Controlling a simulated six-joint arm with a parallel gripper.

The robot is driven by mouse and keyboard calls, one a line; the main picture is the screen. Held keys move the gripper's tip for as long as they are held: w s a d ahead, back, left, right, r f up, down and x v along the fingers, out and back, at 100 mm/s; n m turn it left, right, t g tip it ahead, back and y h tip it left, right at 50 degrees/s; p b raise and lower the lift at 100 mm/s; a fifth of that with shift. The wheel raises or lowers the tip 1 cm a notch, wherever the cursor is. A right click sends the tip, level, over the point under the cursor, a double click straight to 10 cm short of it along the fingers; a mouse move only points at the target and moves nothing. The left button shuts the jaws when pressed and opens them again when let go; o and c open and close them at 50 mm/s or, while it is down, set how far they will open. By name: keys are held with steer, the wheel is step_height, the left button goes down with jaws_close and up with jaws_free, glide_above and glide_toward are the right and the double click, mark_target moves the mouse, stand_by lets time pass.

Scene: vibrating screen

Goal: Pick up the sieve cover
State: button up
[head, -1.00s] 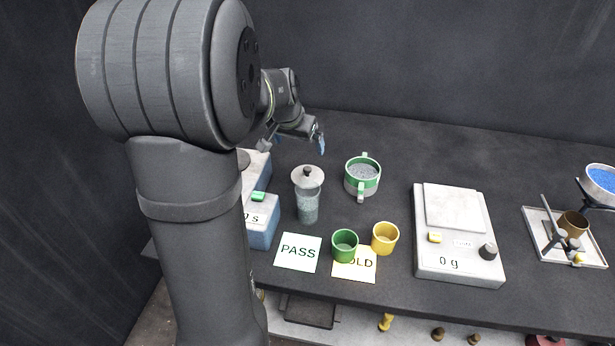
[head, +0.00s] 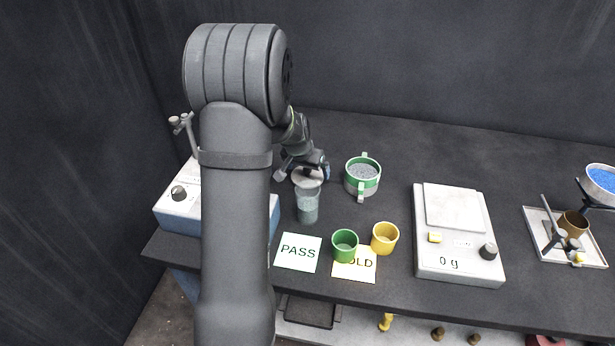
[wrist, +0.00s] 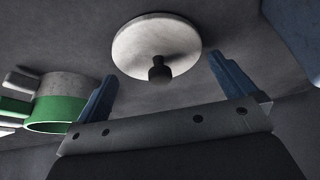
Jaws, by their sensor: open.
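The sieve cover (head: 304,181) is a pale grey disc with a small black knob. It sits on top of a clear jar (head: 308,207) holding grey-green grains. In the wrist view the cover (wrist: 150,38) lies just beyond the fingertips, with its knob between their lines. My gripper (head: 306,168) is open and empty, close above the cover in the head view; it partly hides the cover. In the wrist view its two blue fingers (wrist: 162,70) are spread wide, and contact with the knob does not show. A green-banded sieve (head: 362,187) with grey material stands to the right.
Green (head: 345,246) and yellow (head: 385,239) cups stand in front, near the PASS card (head: 298,253). A blue-and-white machine (head: 180,212) is at left, partly behind my arm. The back of the table is clear.

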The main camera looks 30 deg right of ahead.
steer(key=shift+w+d+f, duration=0.1)
steer(key=shift+d+f, duration=0.1)
steer(key=shift+f, duration=0.35)
steer(key=c, duration=0.7)
steer(key=shift+c, duration=0.2)
steer(key=shift+r, duration=0.1)
step_height(320, 180, up, 4)
steer(key=shift+r, duration=0.1)
steer(key=s+d+r+n, duration=0.1)
steer(key=s+d+r, duration=0.55)
steer(key=s, duration=0.45)
steer(key=s+d+r, duration=0.6)
steer(key=s+r, duration=0.2)
steer(key=s, duration=0.3)
steer(key=shift+w+a+f, duration=0.2)
steer(key=shift+w+f, duration=2.55)
steer(key=shift+w+a+f, duration=0.15)
steer(key=shift+w+f, duration=2.55)
steer(key=shift+f, duration=0.05)
